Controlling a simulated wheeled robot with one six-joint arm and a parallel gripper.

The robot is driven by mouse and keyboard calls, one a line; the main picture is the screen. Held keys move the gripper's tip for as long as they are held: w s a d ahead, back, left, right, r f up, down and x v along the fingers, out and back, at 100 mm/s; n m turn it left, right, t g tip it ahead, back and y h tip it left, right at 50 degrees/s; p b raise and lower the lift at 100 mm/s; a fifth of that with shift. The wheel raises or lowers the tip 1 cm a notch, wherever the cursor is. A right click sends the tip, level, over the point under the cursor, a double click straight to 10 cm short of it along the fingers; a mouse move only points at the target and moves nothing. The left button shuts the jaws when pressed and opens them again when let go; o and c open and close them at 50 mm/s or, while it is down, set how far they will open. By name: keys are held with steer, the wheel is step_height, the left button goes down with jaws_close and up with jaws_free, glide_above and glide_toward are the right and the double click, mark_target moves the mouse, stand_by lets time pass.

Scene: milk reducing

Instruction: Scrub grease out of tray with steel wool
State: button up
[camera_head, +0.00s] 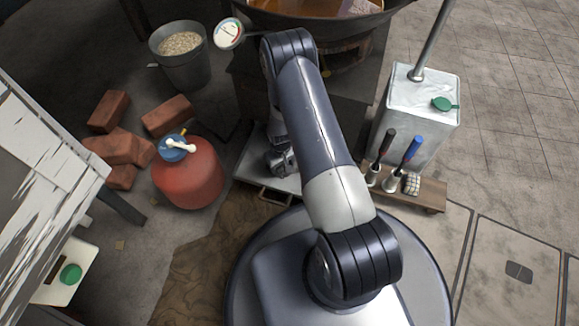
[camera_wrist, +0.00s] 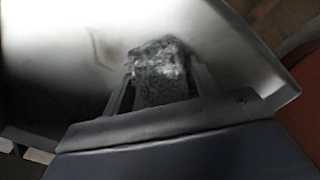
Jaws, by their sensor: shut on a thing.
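A grey wad of steel wool (camera_wrist: 158,62) sits between the two fingers of my gripper (camera_wrist: 160,84), which is shut on it. In the wrist view the wool is over the pale metal tray (camera_wrist: 60,65) and seems against its floor; exact contact is hard to tell. A faint brown mark (camera_wrist: 104,50) shows on the tray floor, left of the wool. In the head view the tray (camera_head: 252,170) lies low below the dark stove, with a handle at its front. My gripper (camera_head: 281,162) is above it, and my arm hides the tray's right part and the wool.
A red gas cylinder (camera_head: 188,172) stands left of the tray, with bricks (camera_head: 122,147) beyond. A large pan (camera_head: 300,22) of brown liquid sits above. A white canister (camera_head: 424,110) and a wooden rack (camera_head: 425,192) of brushes stand at right.

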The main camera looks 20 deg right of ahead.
steer(key=shift+w+a+r, duration=0.1)
steer(key=shift+w+a, duration=0.8)
steer(key=shift+a, duration=0.15)
steer(key=shift+s+d+r+p, duration=0.15)
steer(key=shift+r+p, duration=0.15)
steer(key=shift+r, duration=0.1)
step_height(320, 180, up, 3)
steer(key=shift+s+d+f+p, duration=0.1)
steer(key=shift+s+f+p, duration=0.1)
steer(key=shift+p, duration=0.6)
steer(key=shift+w+r+p, duration=0.15)
steer(key=shift+r+p, duration=0.55)
steer(key=shift+r, duration=0.6)
steer(key=shift+r, duration=0.1)
steer(key=shift+r+p, duration=0.9)
steer(key=shift+r, duration=0.5)
